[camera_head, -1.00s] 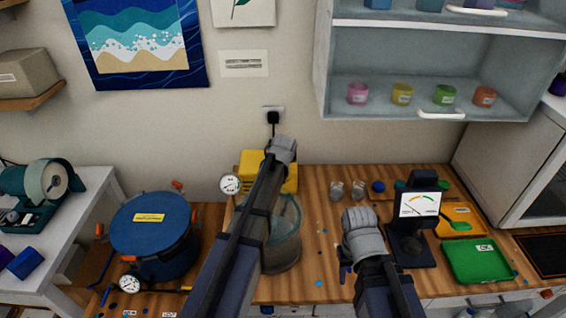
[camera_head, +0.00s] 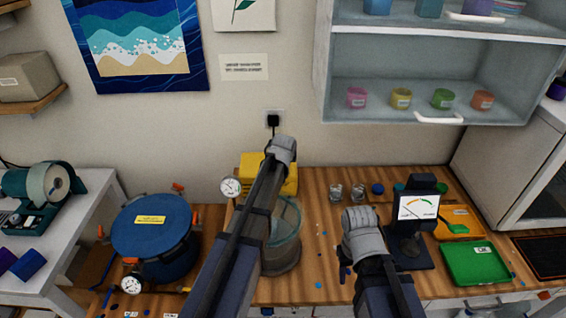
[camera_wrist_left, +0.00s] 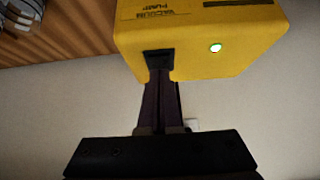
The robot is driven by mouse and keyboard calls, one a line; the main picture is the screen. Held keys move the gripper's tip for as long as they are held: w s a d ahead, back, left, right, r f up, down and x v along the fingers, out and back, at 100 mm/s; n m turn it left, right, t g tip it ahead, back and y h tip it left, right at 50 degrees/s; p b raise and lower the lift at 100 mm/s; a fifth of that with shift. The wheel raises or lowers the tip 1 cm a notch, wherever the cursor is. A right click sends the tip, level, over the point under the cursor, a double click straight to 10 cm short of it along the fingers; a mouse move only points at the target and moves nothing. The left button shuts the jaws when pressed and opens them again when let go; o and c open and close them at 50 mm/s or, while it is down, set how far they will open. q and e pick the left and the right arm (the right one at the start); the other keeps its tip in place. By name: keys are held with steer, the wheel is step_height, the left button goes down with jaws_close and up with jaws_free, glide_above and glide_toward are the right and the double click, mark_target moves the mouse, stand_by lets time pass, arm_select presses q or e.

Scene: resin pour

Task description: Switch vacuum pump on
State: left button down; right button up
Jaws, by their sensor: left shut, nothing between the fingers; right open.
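The yellow vacuum pump (camera_head: 251,162) stands on the wooden bench against the wall, partly hidden behind my left arm. In the left wrist view its yellow case (camera_wrist_left: 240,48) carries a "VACUUM PUMP" label and a green-lit round lamp. My left gripper (camera_wrist_left: 160,62) is shut and empty, its tips at a dark switch recess on the pump's face. The tips cover most of this recess, so the switch position and exact contact cannot be told. My right gripper (camera_head: 346,270) is open and empty above the bench, left of the dial stand (camera_head: 408,245).
A clear-walled vessel (camera_head: 284,250) stands below my left forearm. A blue lidded pot (camera_head: 150,238) with a gauge is at the left. A green tray (camera_head: 478,264) and orange tray (camera_head: 460,224) lie at the right. A wall cabinet (camera_head: 440,62) hangs above.

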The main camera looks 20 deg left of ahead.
arm_select(q)
steer(key=shift+r+p, duration=0.8)
steer(key=s+p+v, duration=0.1)
steer(key=p+v, duration=0.7)
steer(key=v, duration=0.4)
steer(key=shift+d+f, duration=0.25)
steer(key=shift+f, duration=0.15)
